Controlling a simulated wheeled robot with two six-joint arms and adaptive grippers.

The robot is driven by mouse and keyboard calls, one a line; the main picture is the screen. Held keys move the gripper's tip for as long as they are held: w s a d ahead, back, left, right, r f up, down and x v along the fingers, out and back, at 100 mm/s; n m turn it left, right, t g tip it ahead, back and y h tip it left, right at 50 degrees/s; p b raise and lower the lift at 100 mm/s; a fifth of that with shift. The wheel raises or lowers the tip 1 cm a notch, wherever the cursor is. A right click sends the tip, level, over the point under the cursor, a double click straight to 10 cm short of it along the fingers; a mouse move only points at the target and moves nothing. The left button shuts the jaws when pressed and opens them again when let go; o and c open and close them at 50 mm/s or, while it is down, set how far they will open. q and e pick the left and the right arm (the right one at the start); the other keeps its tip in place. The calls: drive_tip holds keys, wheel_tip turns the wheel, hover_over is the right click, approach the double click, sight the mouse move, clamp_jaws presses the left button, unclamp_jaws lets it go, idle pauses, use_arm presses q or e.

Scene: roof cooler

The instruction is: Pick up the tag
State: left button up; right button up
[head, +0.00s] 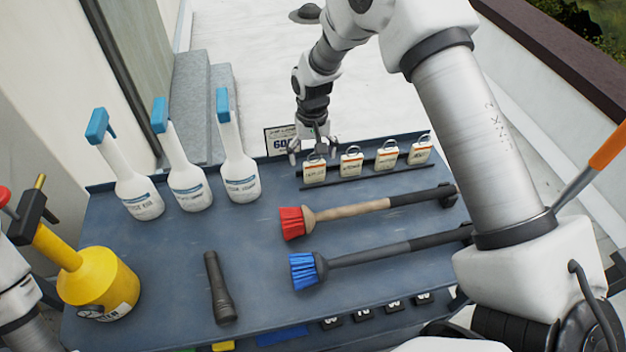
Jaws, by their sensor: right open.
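Several white tags with orange top bands and metal loops stand in a row on a dark rack (368,173) at the back right of the blue-grey table (180,250). The leftmost tag (315,174) is nearest my right gripper, followed to the right by another tag (351,164). The rightmost tag (420,150) is farthest from it. My right gripper (313,149) is open and points down at the leftmost tag's top loop. Its fingers are spread on either side; whether they touch the tag I cannot tell. Only a bit of my left arm shows, without its gripper.
White spray bottles with blue tops (240,175) stand at back left. A red brush (350,210) and a blue brush (370,258) lie before the tags. A black flashlight (218,288) and yellow can (100,285) are nearer. A sign (277,140) stands behind the gripper.

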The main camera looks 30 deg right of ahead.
sight(315, 164)
drive_tip(key=f, duration=0.2)
drive_tip(key=f+p, duration=0.1)
drive_tip(key=f, duration=0.1)
drive_tip(key=f+p, duration=0.1)
drive_tip(key=f, duration=0.1)
drive_tip(key=shift+s+d, duration=0.1)
drive_tip(key=shift+d, duration=0.2)
drive_tip(key=shift+f, duration=0.4)
drive_tip(key=shift+r, duration=0.1)
drive_tip(key=c, duration=1.2)
